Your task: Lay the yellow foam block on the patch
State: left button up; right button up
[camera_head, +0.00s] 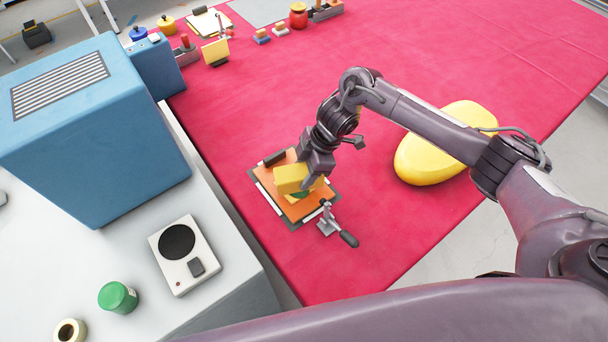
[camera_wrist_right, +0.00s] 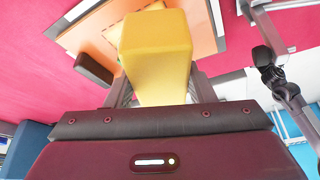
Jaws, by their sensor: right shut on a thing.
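The yellow foam block (camera_head: 290,179) is held in my right gripper (camera_head: 309,178), over the orange sheet (camera_head: 293,209) on a small dark-edged board. In the right wrist view the block (camera_wrist_right: 156,50) fills the space between the fingers, which are shut on it. The orange sheet also shows behind it (camera_wrist_right: 200,25). A small green piece (camera_head: 302,194) shows just beside the block, mostly covered. I cannot tell which part is the patch, or whether the block touches the surface below. My left gripper is out of view.
A clamp with a dark handle (camera_head: 328,222) stands at the board's right edge. A dark bar (camera_head: 274,158) lies at its far edge. A large yellow inflatable (camera_head: 437,150) lies to the right on the red mat (camera_head: 380,235). A blue box (camera_head: 95,125) stands on the left bench.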

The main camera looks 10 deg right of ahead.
notch_tip(320, 180, down, 3)
jog(key=shift+r, duration=0.1)
jog(key=shift+f, duration=0.2)
jog(key=o, duration=0.9)
jog(key=shift+o, duration=0.2)
jog(key=shift+r, duration=0.1)
